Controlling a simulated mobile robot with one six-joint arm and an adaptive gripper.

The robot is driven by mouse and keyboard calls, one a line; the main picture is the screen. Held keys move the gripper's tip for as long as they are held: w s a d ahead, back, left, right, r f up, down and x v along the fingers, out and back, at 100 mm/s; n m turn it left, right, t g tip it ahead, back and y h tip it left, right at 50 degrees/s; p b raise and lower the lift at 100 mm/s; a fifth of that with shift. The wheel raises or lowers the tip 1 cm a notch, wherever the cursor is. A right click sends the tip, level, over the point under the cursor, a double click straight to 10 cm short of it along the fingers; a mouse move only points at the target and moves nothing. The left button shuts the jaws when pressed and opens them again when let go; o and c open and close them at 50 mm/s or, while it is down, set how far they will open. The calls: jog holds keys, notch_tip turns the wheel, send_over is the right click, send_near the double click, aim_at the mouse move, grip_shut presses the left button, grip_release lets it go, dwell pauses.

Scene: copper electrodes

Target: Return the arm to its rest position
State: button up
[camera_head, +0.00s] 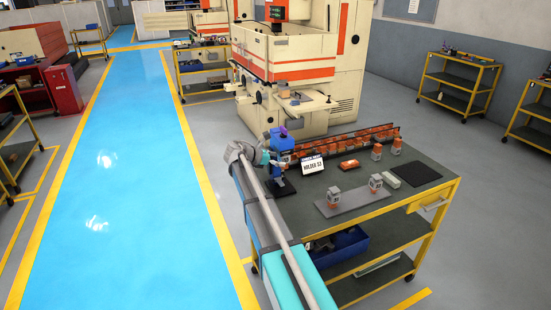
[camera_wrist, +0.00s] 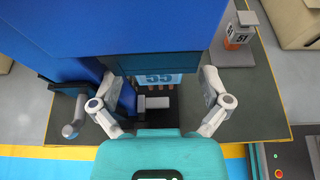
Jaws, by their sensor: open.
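My gripper (camera_wrist: 157,78) is open in the wrist view, with its two grey fingers spread wide. A block with a light blue face marked "55" (camera_wrist: 160,79) shows between the fingers, with a gap on each side. It sits beneath a large blue body (camera_wrist: 130,25). In the head view my gripper (camera_head: 267,157) is small, beside the blue stand (camera_head: 281,143) at the left end of the workbench (camera_head: 405,192). My arm stretches out to it from the bottom of the view. Contact cannot be made out there.
Several orange and grey electrodes (camera_head: 375,182) stand on the bench, some on a grey plate (camera_head: 350,201). A sign "HOLDER 52" (camera_head: 313,166) and an orange rack (camera_head: 345,139) are near the stand. A machine (camera_head: 300,70) stands behind. The blue aisle (camera_head: 120,180) is clear.

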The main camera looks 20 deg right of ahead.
jog(key=shift+s, duration=0.1)
jog(key=s+a+f+m+y, duration=0.4)
jog(key=s+a+m, duration=0.2)
jog(key=s, duration=0.4)
jog(key=s+a+f+m+y, duration=0.3)
jog(key=s+a+m+y, duration=0.2)
jog(key=s, duration=0.6)
jog(key=s+a+f+m+y, duration=0.4)
jog(key=s+a+m, duration=0.3)
jog(key=s+a, duration=0.2)
jog(key=shift+s+a+f+y, duration=0.3)
jog(key=shift+s+a, duration=0.05)
jog(key=shift+s, duration=0.65)
